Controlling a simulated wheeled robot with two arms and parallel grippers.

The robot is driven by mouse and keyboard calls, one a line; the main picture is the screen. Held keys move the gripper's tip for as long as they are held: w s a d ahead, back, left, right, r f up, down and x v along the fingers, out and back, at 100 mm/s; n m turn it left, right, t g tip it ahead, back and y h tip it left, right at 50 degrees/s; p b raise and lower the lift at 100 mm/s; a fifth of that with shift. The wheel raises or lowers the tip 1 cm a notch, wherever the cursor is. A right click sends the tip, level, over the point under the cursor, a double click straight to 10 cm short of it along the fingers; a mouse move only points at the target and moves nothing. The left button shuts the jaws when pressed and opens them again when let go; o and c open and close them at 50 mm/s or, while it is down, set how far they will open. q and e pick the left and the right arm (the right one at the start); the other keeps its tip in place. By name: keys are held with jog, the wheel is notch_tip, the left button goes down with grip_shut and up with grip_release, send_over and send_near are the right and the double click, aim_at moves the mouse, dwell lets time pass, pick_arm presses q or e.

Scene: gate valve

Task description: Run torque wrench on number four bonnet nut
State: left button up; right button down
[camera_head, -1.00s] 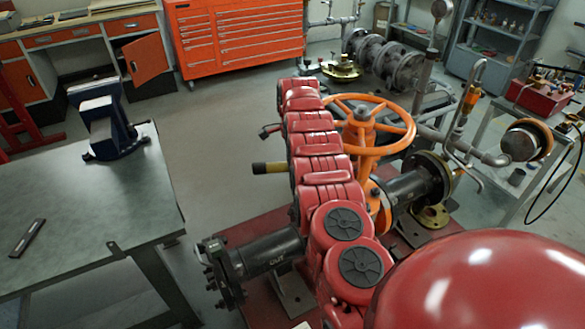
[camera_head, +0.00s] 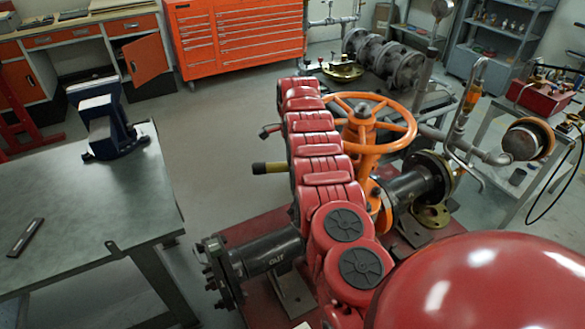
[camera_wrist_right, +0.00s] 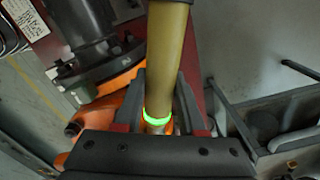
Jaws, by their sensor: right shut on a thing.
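The orange gate valve has a spoked handwheel (camera_head: 365,125) on top and an orange body (camera_head: 377,212) between dark pipes, partly hidden behind my red right arm. My right gripper (camera_wrist_right: 158,108) shows in the right wrist view, shut on the torque wrench (camera_wrist_right: 167,55). The wrench has a thick olive handle with a lit green ring between the fingers. The valve's orange casting (camera_wrist_right: 108,100) lies below and left of the handle. The wrench's working end and the number four nut are hidden. In the head view my arm hides my right gripper. My left gripper is not in view.
A grey bench (camera_head: 75,215) with a blue vise (camera_head: 108,125) stands at the left. A dark flanged pipe (camera_head: 265,255) runs out on the near left of the valve. A grey trolley (camera_head: 520,175) stands at the right. Open floor lies between bench and valve.

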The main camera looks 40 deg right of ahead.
dwell(0.8)
jog(key=shift+b, duration=0.35)
jog(key=shift+r, duration=0.35)
dwell(0.9)
jog(key=shift+r+p, duration=0.55)
jog(key=shift+r, duration=0.35)
jog(key=shift+r+p, duration=0.75)
jog(key=shift+r, duration=0.35)
